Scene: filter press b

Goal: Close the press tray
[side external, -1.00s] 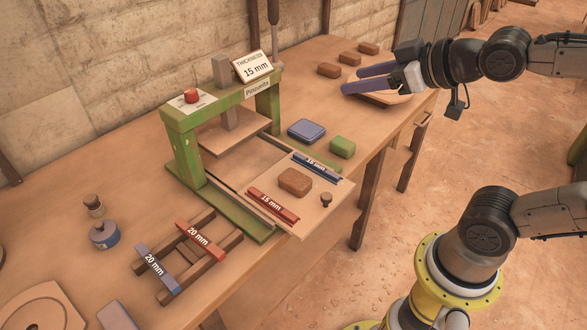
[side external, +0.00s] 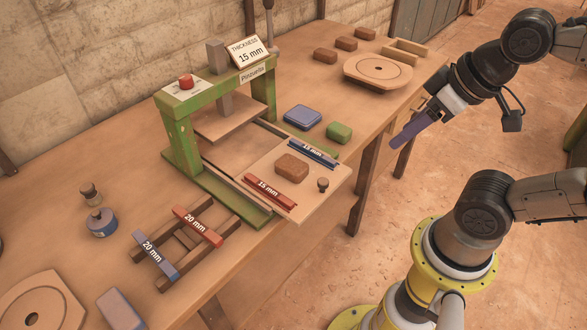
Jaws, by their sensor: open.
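The press tray (side external: 309,201) is a flat wooden board pulled out of the green press (side external: 180,143) toward the front right. It carries a red 15 mm bar (side external: 270,192), a blue 15 mm bar (side external: 313,154), a brown block (side external: 291,168) between them and a small dark knob (side external: 323,185) near its front edge. My gripper (side external: 398,146) is open and empty, in the air to the right of the tray and apart from it. Its purple fingers point down and left; in this view they overlap, so the gap between them is hidden.
A rack with red and blue 20 mm bars (side external: 198,227) lies left of the tray. A blue tin (side external: 303,117) and green block (side external: 339,132) stand just behind the tray. A round wooden disc (side external: 378,69) lies at the table's far right. The space in front of the tray is free.

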